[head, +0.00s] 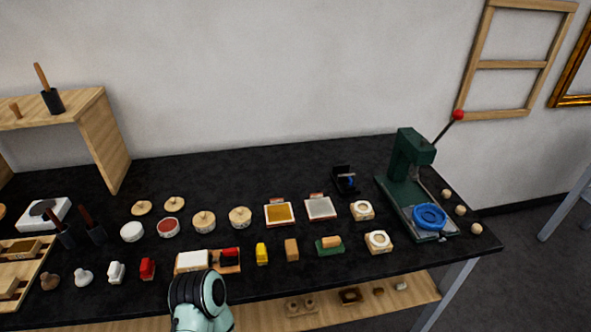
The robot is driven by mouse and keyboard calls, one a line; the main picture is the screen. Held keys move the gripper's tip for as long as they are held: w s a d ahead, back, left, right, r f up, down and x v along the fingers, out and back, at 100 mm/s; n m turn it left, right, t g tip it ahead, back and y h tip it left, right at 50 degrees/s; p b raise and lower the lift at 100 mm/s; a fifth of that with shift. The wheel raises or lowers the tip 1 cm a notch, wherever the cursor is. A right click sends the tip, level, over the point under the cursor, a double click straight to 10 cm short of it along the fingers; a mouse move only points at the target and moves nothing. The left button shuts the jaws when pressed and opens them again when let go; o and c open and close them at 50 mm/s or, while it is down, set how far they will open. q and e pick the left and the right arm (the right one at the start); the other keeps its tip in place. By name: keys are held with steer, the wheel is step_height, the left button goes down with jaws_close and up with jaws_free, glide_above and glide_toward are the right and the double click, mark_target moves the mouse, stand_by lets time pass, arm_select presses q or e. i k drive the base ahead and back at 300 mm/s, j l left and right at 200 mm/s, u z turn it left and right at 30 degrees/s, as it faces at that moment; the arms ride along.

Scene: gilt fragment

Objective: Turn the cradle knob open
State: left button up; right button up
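A green press (408,160) with a red-tipped lever (457,115) stands at the right end of the black table. A round blue holder (430,217) sits on its base plate, and a small dark part sticks out at its front edge (442,236). I cannot tell for certain which part is the cradle knob, or whether it is open or shut. A small black device with a blue part (345,181) stands left of the press. Neither gripper's fingers show; only a teal and black link of my arm is in view at the bottom, left of centre.
The black table (300,180) holds rows of wooden discs, pots, trays and small blocks, including a gold-filled tray (280,213). Several small wooden balls (461,210) lie right of the press. A wooden shelf (99,130) stands at the left. The table's back strip is mostly clear.

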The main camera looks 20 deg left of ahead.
mark_target(230, 254)
steer(key=k+u, duration=0.15)
steer(key=u, duration=1.4)
steer(key=i+j, duration=0.1)
steer(key=j, duration=0.25)
steer(key=i+j, duration=0.15)
steer(key=j, duration=0.2)
